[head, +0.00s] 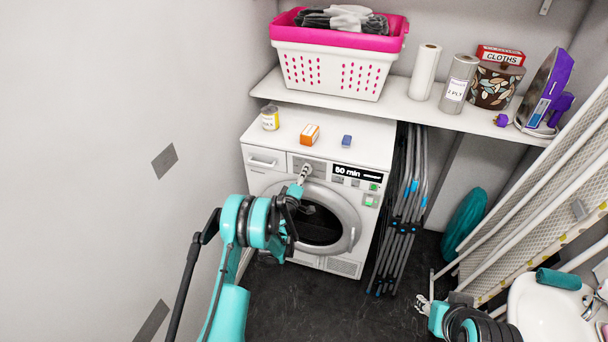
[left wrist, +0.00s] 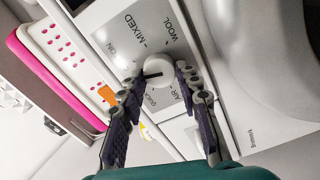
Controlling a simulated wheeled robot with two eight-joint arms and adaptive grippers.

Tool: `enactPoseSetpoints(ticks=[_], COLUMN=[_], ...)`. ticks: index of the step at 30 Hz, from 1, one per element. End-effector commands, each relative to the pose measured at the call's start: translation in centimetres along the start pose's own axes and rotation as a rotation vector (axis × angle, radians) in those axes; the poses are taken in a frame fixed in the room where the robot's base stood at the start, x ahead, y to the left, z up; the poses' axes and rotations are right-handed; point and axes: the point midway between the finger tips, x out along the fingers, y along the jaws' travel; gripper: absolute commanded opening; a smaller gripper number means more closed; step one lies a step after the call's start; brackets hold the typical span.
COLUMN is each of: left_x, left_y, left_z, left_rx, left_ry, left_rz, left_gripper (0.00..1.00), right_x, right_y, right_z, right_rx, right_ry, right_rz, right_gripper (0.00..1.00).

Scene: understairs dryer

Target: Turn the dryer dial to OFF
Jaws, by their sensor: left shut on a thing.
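The white dryer (head: 318,222) stands under the shelf, with its display reading "50 min". In the left wrist view the round white dial (left wrist: 157,69) sits on a grey panel with the words MIXED, WOOL and AIR; other labels are partly covered, and I cannot make out OFF. A short dark mark shows on the dial's face. My left gripper (left wrist: 157,84) has its fingers on either side of the dial, shut on it. In the head view my left gripper (head: 303,174) covers the dial. My right gripper (head: 422,303) is low at the right, empty-looking and small.
A pink-rimmed basket (head: 335,70) is on the shelf. A white basin (head: 545,310) is at lower right.

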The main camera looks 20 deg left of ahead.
Motion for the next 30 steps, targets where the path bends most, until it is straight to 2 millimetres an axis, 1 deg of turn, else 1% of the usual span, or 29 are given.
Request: enactPoseSetpoints(ticks=[6, 12, 18, 30], left_x=[0.07, 0.07, 0.07, 0.07], left_y=[-0.04, -0.07, -0.09, -0.09], left_z=[-0.08, -0.08, -0.07, -0.08], left_rx=[-0.151, -0.244, -0.29, -0.302], left_ry=[0.001, 0.002, 0.002, 0.002], left_rz=[0.0, 0.0, 0.0, 0.0], left_gripper=[0.04, 0.04, 0.04, 0.04], right_x=[-0.01, -0.01, -0.01, -0.01], right_y=[0.0, 0.0, 0.0, 0.0], right_z=[0.0, -0.01, -0.01, -0.01], right_rx=[0.0, 0.0, 0.0, 0.0], right_ry=[0.0, 0.0, 0.0, 0.0], right_rz=[0.0, 0.0, 0.0, 0.0], right_gripper=[0.4, 0.4, 0.4, 0.4])
